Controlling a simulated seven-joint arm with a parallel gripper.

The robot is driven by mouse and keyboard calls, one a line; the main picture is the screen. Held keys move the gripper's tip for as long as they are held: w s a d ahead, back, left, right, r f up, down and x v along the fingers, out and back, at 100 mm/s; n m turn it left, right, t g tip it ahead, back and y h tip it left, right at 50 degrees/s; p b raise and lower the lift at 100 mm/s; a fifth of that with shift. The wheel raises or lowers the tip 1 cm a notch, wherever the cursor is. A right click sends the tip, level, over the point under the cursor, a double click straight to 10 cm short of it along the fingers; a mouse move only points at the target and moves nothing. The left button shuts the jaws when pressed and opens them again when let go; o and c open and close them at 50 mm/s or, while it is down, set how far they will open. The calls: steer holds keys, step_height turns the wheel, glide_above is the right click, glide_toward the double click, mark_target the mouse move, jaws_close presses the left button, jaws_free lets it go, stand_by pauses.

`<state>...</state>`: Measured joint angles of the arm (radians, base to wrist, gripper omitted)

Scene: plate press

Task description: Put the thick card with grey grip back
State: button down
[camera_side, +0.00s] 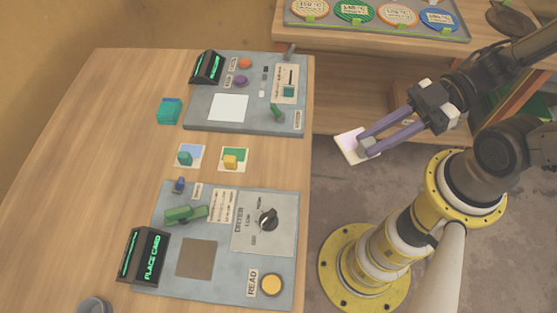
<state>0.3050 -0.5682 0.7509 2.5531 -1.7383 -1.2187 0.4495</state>
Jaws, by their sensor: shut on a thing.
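My gripper (372,143) is shut on the grey grip (366,147) of a pale, whitish card (350,146). It holds the card in the air to the right of the table's edge, above the grey floor. The card is tilted in the picture, and its thickness is hard to tell. Two other cards lie on the table between the two panels: one with a teal grip (185,157) and one with a yellow grip (230,161).
The near panel (275,220) has a brown square, a yellow button, a knob and a display (143,258) reading "PLACE CARD". The far panel (245,124) has a white square. A shelf with a tray (330,22) of round plates stands behind.

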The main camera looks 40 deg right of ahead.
steer(key=shift+w+d+m+t, duration=0.4)
steer(key=shift+w+d+t, duration=0.1)
steer(key=shift+w+d, duration=0.15)
steer(key=shift+h, duration=0.3)
steer(key=w+a+f, duration=0.5)
steer(key=w+f, duration=0.1)
steer(key=w+a+f, duration=0.3)
steer(key=w, duration=0.1)
steer(key=shift+a+f, duration=0.15)
steer(key=shift+a, duration=0.2)
steer(key=shift+w+a+f, duration=0.1)
steer(key=shift+f, duration=0.15)
steer(key=shift+w+a+f, duration=0.1)
steer(key=shift+w+f, duration=0.05)
steer(key=shift+f, duration=1.45)
steer(key=shift+f, duration=0.1)
steer(key=c, duration=0.8)
jaws_free()
